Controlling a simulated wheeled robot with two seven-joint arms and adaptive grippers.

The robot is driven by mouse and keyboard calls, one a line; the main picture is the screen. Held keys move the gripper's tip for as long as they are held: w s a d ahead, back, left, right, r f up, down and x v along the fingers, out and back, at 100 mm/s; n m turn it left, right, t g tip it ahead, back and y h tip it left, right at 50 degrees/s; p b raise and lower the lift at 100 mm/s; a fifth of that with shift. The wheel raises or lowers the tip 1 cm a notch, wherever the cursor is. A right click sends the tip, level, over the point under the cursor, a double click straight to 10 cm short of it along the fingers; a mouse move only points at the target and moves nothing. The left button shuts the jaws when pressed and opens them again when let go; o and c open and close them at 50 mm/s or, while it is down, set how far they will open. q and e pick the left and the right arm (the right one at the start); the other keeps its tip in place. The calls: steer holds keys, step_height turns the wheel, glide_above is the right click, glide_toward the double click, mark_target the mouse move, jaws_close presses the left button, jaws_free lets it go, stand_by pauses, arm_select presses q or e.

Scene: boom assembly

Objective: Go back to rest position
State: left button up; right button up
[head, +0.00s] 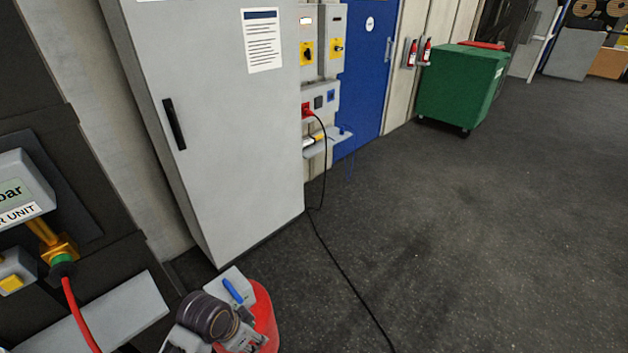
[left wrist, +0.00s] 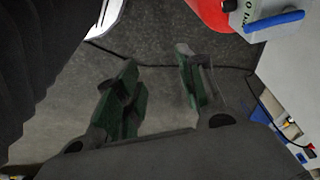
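My left gripper (left wrist: 157,75) is open in the left wrist view. Its two green-padded fingers are apart, with only dark floor between them. In the head view, part of my left arm and gripper (head: 243,338) shows at the bottom edge, in front of a red rounded body (head: 264,312). A grey box with a blue lever (head: 233,290) sits by that red body. The blue lever also shows at the top right of the left wrist view (left wrist: 274,25), apart from the fingers. My right gripper is in neither view.
A tall grey cabinet (head: 215,120) stands behind the red body. A dark panel with a red hose (head: 78,312) is at the left. A black cable (head: 345,275) crosses the floor. A green wheeled bin (head: 455,88) stands farther back. The floor at right is clear.

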arm_select(q)
steer(key=shift+s+a+r+n+t+y, duration=0.6)
steer(key=shift+s+a+r+n+y, duration=0.7)
steer(key=shift+a+n, duration=1.95)
steer(key=s+f+g, duration=0.1)
steer(key=s+f, duration=0.2)
steer(key=f, duration=3.1)
steer(key=s+a+f, duration=0.2)
steer(key=s+f, duration=0.7)
steer(key=s, duration=0.2)
steer(key=s+a+f+g, duration=0.1)
steer(key=s+a+f, duration=0.1)
steer(key=s+f, duration=0.8)
steer(key=shift+s+g, duration=0.3)
steer(key=shift+s, duration=0.35)
